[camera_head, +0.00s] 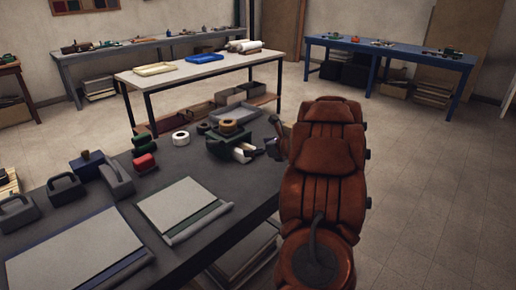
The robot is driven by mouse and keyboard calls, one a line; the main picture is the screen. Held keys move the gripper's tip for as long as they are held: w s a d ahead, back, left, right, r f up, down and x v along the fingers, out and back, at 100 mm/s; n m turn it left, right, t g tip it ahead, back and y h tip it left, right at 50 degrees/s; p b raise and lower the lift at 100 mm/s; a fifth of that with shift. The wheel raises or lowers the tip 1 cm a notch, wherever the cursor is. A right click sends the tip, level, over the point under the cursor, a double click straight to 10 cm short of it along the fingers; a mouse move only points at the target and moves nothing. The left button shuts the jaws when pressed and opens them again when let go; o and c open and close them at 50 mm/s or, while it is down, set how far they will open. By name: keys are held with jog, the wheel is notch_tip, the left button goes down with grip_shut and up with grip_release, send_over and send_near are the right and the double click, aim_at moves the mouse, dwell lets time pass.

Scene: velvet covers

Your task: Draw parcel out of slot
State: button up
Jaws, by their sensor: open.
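My gripper (247,152) appears at the left side of my red-brown arm, over the far right part of the dark workbench (190,160). It is small and dark with pale parts at its end, and it is open. Nothing can be made out between its fingers. A dark green object stands just left of it, touching or only overlapping in the picture; I cannot tell which. I cannot pick out a parcel or a slot with certainty. My arm hides part of the floor and the bench's right edge.
Grey boards (78,248), dark handled weights (65,188), red blocks (143,162) and tape rolls (181,138) lie on the bench. A grey tray (239,112) sits at its far end. Behind stands a white-topped table (205,70); a blue table (390,52) is back right. Floor at right is clear.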

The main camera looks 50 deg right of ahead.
aim_at(243, 147)
jog(key=shift+x, duration=3.7)
jog(key=shift+s+a, duration=0.1)
jog(key=shift+c, duration=0.2)
